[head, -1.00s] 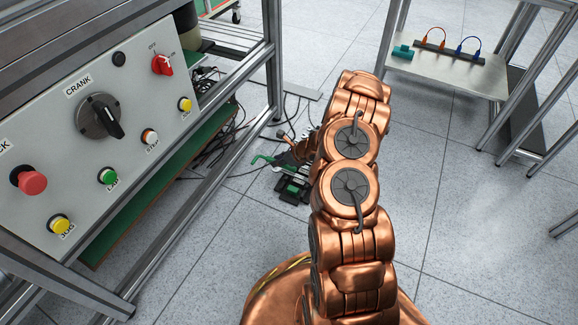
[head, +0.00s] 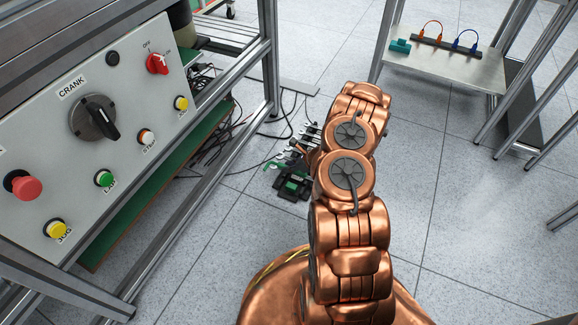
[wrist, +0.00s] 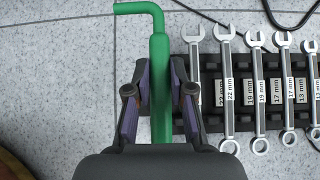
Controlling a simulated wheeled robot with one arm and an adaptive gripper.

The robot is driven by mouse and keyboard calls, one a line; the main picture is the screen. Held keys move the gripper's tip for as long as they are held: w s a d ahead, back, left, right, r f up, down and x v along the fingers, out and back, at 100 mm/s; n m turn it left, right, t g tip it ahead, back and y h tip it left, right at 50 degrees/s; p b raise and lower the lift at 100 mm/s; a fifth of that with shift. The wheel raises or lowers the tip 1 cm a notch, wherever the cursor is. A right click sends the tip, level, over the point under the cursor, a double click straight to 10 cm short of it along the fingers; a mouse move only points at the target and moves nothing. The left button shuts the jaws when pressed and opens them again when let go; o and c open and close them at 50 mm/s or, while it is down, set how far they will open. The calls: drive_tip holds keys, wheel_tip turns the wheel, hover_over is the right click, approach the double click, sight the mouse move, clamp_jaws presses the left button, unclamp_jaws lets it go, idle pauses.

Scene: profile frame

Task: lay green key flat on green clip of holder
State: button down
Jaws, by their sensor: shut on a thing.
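The green key (wrist: 158,60) is an L-shaped bar, its short end bent left at the top of the wrist view. My gripper (wrist: 160,84) is shut on its long straight part, with a purple-lined finger on each side. The holder (wrist: 240,118) is a dark rack on the floor, just right of the key in the wrist view. In the head view the holder (head: 291,194) shows left of my arm, with green parts at its near end. I cannot tell the green clip from the key there. My arm hides most of the gripper in the head view.
Several labelled wrenches (wrist: 226,88) lie side by side on the holder. Black cables (head: 240,172) run over the floor near it. A control panel on a metal frame (head: 270,60) stands left. A small table (head: 440,68) stands back right.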

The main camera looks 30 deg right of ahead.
drive_tip(key=shift+f+b, duration=1.6)
drive_tip(key=shift+f, duration=1.75)
drive_tip(key=shift+b, duration=0.3)
drive_tip(key=shift+f+b, duration=1.1)
drive_tip(key=shift+f, duration=0.35)
drive_tip(key=shift+r, duration=0.35)
idle(0.3)
drive_tip(key=shift+b, duration=0.35)
idle(1.9)
